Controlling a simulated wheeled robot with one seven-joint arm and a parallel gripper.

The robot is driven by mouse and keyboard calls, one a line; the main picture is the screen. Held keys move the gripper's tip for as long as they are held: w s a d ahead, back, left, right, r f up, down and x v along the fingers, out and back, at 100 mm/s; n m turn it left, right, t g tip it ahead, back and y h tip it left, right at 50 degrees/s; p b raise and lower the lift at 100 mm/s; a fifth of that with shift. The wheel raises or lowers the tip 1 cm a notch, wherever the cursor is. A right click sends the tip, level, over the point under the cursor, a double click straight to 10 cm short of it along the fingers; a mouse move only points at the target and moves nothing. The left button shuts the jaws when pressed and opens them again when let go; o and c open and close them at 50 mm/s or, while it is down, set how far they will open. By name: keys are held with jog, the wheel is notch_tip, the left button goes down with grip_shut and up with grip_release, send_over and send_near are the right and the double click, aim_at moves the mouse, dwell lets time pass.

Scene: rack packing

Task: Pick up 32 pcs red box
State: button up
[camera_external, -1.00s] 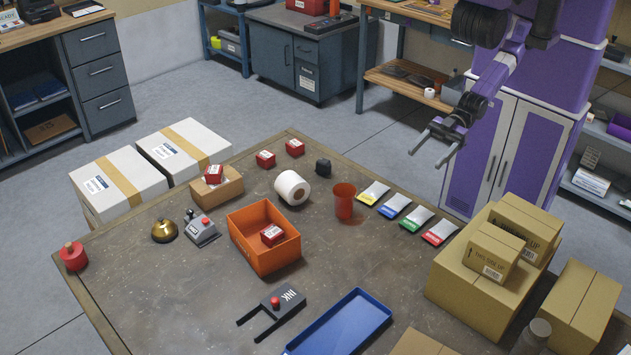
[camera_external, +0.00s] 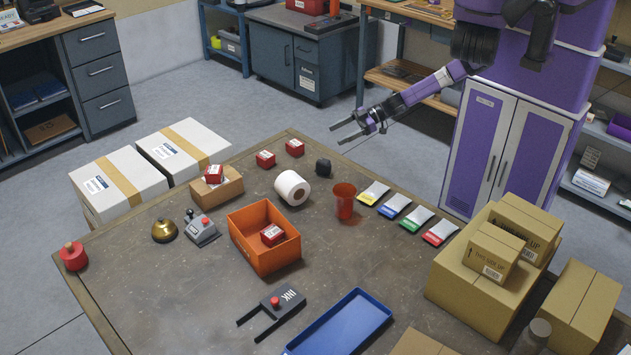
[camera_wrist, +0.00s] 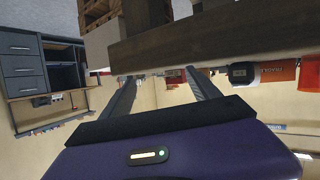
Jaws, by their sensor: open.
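Several small red boxes with white labels are on and around the table. One red box (camera_external: 265,159) and another red box (camera_external: 295,147) stand near the table's far edge. A third red box (camera_external: 213,174) sits on an open cardboard box (camera_external: 216,188). Another red box (camera_external: 272,234) lies inside the orange bin (camera_external: 265,252). The print is too small to tell which reads 32 pcs. My gripper (camera_external: 340,131) is open and empty, beyond the far edge to the right of the red boxes. In the wrist view the open fingers (camera_wrist: 160,85) show with nothing between them.
A toilet roll (camera_external: 292,188), a dark block (camera_external: 323,167) and a red cup (camera_external: 344,201) stand near the far edge. A blue tray (camera_external: 342,322) is at the front. Cardboard boxes (camera_external: 480,285) are stacked at right. The table's middle (camera_external: 330,262) is clear.

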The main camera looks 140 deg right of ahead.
jog(key=w+d+r+n+t+y, duration=0.1)
jog(key=w+d+y, duration=0.1)
jog(key=w+d, duration=0.4)
jog(key=n+y, duration=0.2)
jog(key=y, duration=0.1)
send_near(289, 148)
jog(key=shift+w+d+f, duration=0.15)
jog(key=shift+w+f, duration=0.1)
jog(key=shift+f, duration=0.25)
jog(key=shift+w+d+f, duration=0.15)
jog(key=shift+w+f, duration=0.1)
jog(key=shift+f, duration=0.2)
jog(key=shift+w+a, duration=0.15)
jog(key=shift+w, duration=0.5)
jog(key=x, duration=0.7)
jog(key=shift+w+a+r+p, duration=0.15)
jog(key=shift+w+r+p, duration=0.05)
jog(key=shift+w+p, duration=0.1)
jog(key=c, duration=1.5)
jog(key=shift+r, duration=0.15)
